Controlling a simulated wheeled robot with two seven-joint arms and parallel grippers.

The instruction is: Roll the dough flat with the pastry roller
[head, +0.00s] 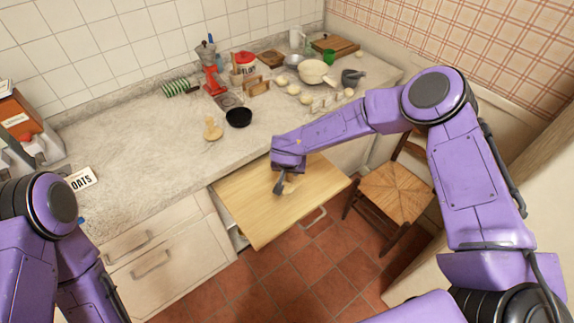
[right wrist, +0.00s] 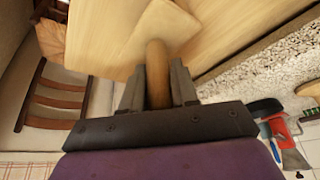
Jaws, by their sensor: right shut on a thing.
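My right gripper (head: 279,187) is low over a pale wooden board (head: 258,218) that juts from the counter front. In the right wrist view its two fingers (right wrist: 156,84) are closed around a brown wooden cylinder (right wrist: 157,68), which looks like the pastry roller's handle. A pale flat shape (right wrist: 165,27) lies just beyond the handle; I cannot tell whether it is dough or part of the roller. A small pale patch (head: 291,187), possibly dough, shows beside the gripper in the head view, partly hidden. My left gripper is out of view.
A wicker-seat chair (head: 395,193) stands right of the board. The counter's left middle is clear.

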